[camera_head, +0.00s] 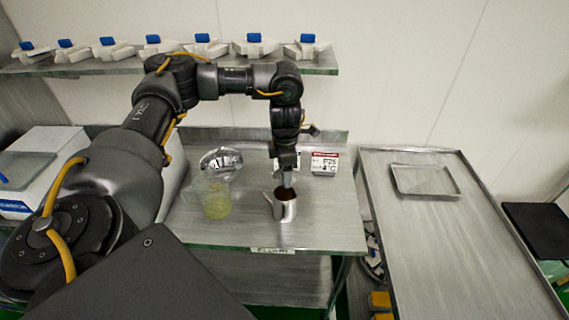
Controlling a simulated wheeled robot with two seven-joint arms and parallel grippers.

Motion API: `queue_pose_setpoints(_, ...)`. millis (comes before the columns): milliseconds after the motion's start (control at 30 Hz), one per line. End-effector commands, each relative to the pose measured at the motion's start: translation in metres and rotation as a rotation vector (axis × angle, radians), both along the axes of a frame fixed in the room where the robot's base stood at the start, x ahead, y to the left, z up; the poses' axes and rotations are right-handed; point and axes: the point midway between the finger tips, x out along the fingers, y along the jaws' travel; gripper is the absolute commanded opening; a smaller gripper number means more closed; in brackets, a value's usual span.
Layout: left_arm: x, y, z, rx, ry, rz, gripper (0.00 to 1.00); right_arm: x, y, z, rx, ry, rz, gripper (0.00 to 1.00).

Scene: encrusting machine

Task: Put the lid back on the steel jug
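The steel jug (285,211) stands upright on the steel table, its handle to the left. Its top looks dark brown, partly hidden by my gripper. My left gripper (287,184) points straight down at the jug's top, with its fingertips at or just above the rim. I cannot tell whether its fingers are apart or whether they hold anything. I cannot make out a lid for certain. A round shiny piece (221,160) lies behind the clear jug on the left; I cannot tell what it is. My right gripper is not in view.
A clear jug (217,205) with yellowish contents stands left of the steel jug. A small red-and-white sign (324,163) stands behind. A shelf (110,66) with several blue-topped white items is above. The right table holds a shallow tray (424,181) and is otherwise clear.

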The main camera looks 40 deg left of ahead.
Motion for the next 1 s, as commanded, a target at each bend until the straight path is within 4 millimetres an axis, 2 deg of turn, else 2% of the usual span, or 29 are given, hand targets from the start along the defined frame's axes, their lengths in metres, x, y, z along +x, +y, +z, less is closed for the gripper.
queue_pose_setpoints(233,0.0,0.004,0.001,0.001,0.001,-0.057,0.46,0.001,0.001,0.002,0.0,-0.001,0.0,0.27)
queue_pose_setpoints(467,0.0,0.004,-0.005,0.002,0.002,-0.055,0.46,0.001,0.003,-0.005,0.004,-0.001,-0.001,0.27)
queue_pose_setpoints(1000,-0.001,0.004,-0.049,0.001,0.003,-0.054,0.46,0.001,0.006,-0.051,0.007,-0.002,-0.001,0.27)
